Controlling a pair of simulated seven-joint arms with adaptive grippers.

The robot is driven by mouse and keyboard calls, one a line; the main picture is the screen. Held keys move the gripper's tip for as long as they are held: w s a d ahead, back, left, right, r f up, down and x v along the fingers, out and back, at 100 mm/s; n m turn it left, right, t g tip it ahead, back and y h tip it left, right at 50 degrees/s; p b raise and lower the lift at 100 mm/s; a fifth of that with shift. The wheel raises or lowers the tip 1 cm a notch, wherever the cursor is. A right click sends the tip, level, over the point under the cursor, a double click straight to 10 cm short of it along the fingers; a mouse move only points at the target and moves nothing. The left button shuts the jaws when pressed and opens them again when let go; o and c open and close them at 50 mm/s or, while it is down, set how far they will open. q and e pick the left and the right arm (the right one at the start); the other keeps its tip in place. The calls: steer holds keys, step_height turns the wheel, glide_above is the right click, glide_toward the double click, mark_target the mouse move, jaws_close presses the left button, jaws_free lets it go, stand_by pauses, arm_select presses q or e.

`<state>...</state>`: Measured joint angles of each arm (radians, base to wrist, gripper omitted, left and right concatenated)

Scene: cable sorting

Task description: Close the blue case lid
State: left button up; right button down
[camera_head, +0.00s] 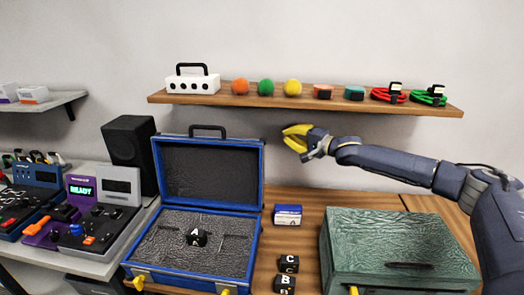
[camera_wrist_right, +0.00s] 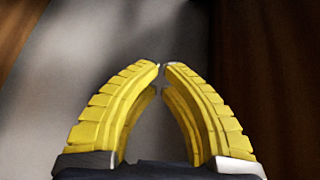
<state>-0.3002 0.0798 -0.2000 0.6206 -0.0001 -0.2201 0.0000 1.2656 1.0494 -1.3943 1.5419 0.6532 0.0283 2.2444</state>
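The blue case (camera_head: 250,262) stands open on the table, its grey foam base holding a black block marked A (camera_head: 196,237). Its lid (camera_head: 208,172) stands raised at the back, foam side facing me, with a black handle (camera_head: 207,129) on top. My right gripper (camera_head: 285,134) is just right of the lid's upper right corner in the head view, in front of the wall and apparently apart from the lid. In the right wrist view its yellow fingertips (camera_wrist_right: 161,66) meet almost completely, with nothing between them. My left gripper is not in view.
A green case (camera_head: 395,245) stands shut at the right. A small blue-and-white box (camera_head: 288,215) and blocks marked C (camera_head: 289,263) and B (camera_head: 285,283) lie between the cases. A wooden shelf (camera_head: 300,101) with several items hangs above. A black speaker (camera_head: 130,150) stands left of the lid.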

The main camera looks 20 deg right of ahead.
step_height(320, 180, down, 6)
steer(key=s+d+n+g+y, duration=0.1)
steer(key=s+g+y, duration=0.1)
steer(key=y, duration=0.1)
steer(key=w+a+r+y, duration=0.1)
steer(key=w+a, duration=0.1)
steer(key=a, duration=0.8)
steer(key=shift+w+g, duration=0.2)
steer(key=shift+g, duration=0.1)
steer(key=shift+r, duration=0.1)
stand_by(0.4)
